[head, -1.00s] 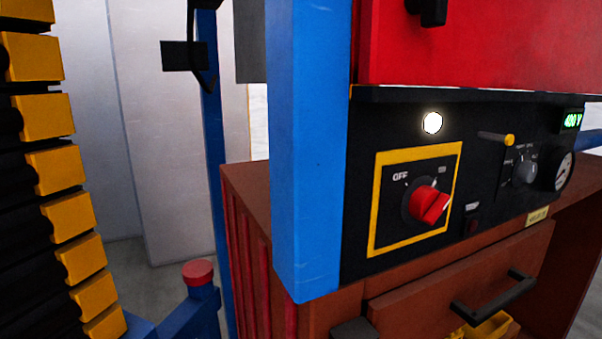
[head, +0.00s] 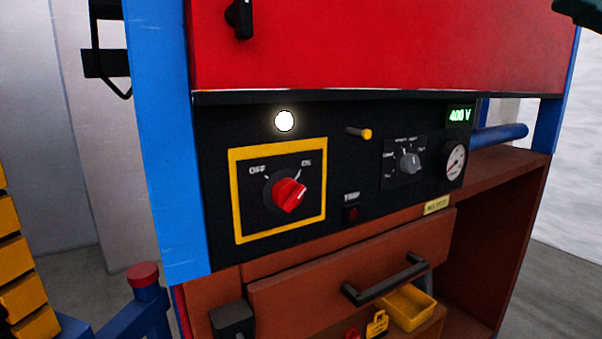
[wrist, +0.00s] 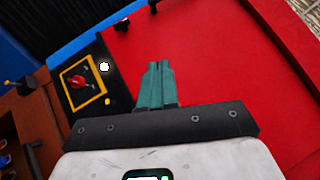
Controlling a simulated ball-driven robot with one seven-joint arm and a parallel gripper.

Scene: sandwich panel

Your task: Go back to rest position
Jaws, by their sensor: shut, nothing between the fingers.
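My gripper (wrist: 158,66) shows in the wrist view with its green fingers together and nothing between them. It is in front of the red cabinet door (wrist: 225,75), and I cannot tell the gap between them. A dark green piece at the top right corner of the head view may be part of my gripper. The red rotary switch (head: 289,195) sits in a yellow-framed square on the black panel (head: 225,125), its pointer towards ON. It also shows in the wrist view (wrist: 77,82). A white lamp (head: 285,121) glows above it, and the display (head: 460,116) reads 400 V.
A brown drawer (head: 300,300) with a dark handle (head: 385,280) is below the panel, with a yellow bin (head: 407,307) and yellow padlock (head: 377,324) beneath. A blue post (head: 165,140) stands at the left. A yellow-tipped lever (head: 360,133) juts from the panel. Floor shows at the right.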

